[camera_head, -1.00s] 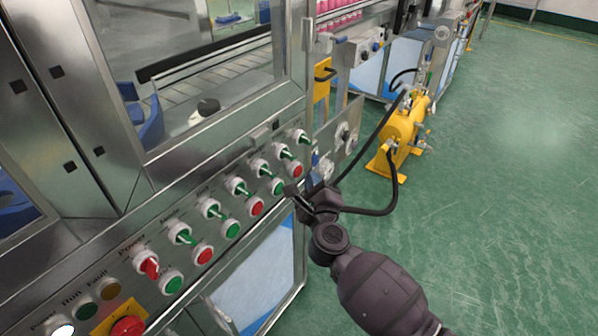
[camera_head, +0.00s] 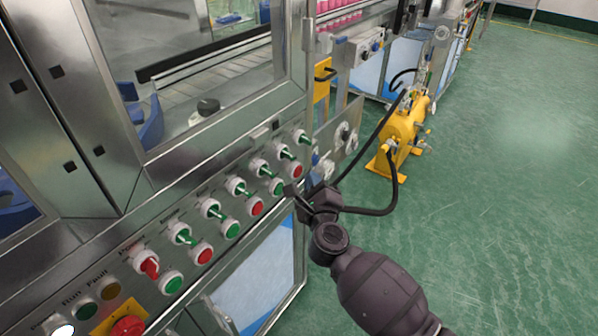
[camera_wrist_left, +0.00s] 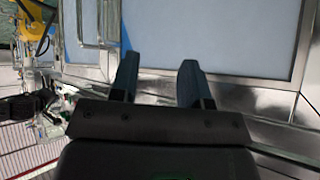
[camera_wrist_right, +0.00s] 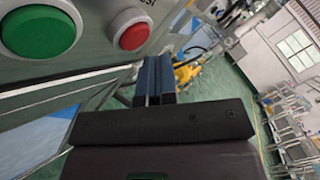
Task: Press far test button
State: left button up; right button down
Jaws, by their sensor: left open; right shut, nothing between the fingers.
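The control panel carries a row of round push buttons below green switches. The red button at its far end (camera_head: 296,170) has a white collar and shows large in the right wrist view (camera_wrist_right: 130,28), with a partly cut-off label ending in "st". A green button (camera_head: 277,186) sits beside it on the near side. My right gripper (camera_head: 289,191) is shut and empty, close to the panel around these two buttons. In the right wrist view its fingertips (camera_wrist_right: 156,62) are below and right of the red button, seemingly apart from it. My left gripper (camera_wrist_left: 158,80) is open and empty.
Several switches and buttons run along the panel, with a red emergency knob (camera_head: 127,328) at the near end. A yellow tank (camera_head: 402,130) with black hoses stands on the green floor behind my right arm. A glazed cabinet (camera_head: 252,270) is below the panel.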

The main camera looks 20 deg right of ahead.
jog(key=shift+w, duration=0.1)
pick_arm(q)
jog(key=shift+r, duration=0.15)
pick_arm(e)
jog(key=shift+w+a, duration=0.25)
pick_arm(q)
jog(key=shift+w, duration=0.1)
pick_arm(e)
jog(key=shift+w+a, duration=0.25)
jog(key=shift+w, duration=0.05)
dwell(0.8)
pick_arm(q)
jog(key=shift+r, duration=0.15)
pick_arm(e)
jog(key=shift+s+d+r, duration=0.1)
jog(key=shift+s, duration=0.05)
pick_arm(q)
jog(key=shift+w+r+p, duration=0.25)
jog(key=shift+r+p, duration=0.15)
pick_arm(e)
jog(key=shift+s+d, duration=0.4)
jog(key=shift+s, duration=0.1)
jog(key=shift+s+d, duration=0.1)
